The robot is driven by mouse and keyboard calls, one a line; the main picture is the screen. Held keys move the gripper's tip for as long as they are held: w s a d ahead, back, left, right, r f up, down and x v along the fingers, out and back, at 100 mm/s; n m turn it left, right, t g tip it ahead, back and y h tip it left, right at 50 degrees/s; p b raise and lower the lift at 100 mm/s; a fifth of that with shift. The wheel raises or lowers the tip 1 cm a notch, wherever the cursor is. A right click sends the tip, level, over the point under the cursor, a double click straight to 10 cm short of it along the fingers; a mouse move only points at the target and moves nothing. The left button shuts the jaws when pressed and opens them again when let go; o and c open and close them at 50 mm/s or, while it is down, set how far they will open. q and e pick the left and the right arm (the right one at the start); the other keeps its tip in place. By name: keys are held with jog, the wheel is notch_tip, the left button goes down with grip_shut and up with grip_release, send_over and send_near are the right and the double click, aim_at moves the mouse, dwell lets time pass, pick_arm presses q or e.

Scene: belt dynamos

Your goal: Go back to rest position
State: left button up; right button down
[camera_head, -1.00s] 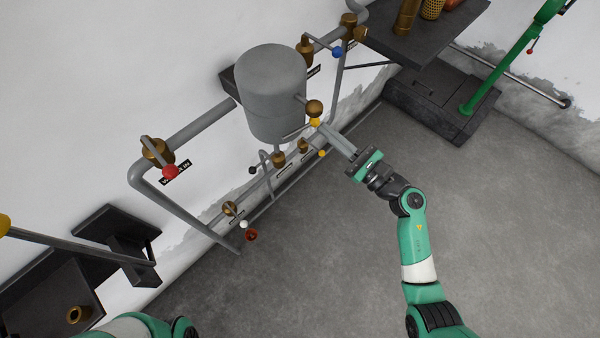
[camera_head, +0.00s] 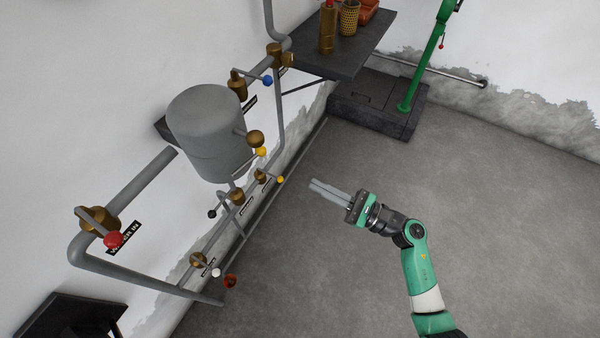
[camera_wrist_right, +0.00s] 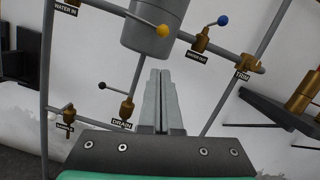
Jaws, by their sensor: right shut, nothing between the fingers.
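My right gripper (camera_head: 329,190) is shut and empty in the head view. It is held over the grey floor, to the right of the pipework and apart from it. In the right wrist view its two fingers (camera_wrist_right: 158,100) lie together, pointing at the pipes below the tank. The grey tank (camera_head: 207,130) hangs on the wall among the pipes, and it also shows in the right wrist view (camera_wrist_right: 155,25). My left gripper is not in view.
Valves with red (camera_head: 113,240), blue (camera_head: 267,81), yellow (camera_head: 261,152) and black (camera_head: 212,213) knobs line the pipes. A dark shelf (camera_head: 325,55) holding brass items is at the top. A green post (camera_head: 421,72) stands on a dark base. Floor at right is clear.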

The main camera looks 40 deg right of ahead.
jog(key=shift+s+d+f, duration=0.15)
jog(key=shift+s+d, duration=0.15)
jog(key=shift+s, duration=0.3)
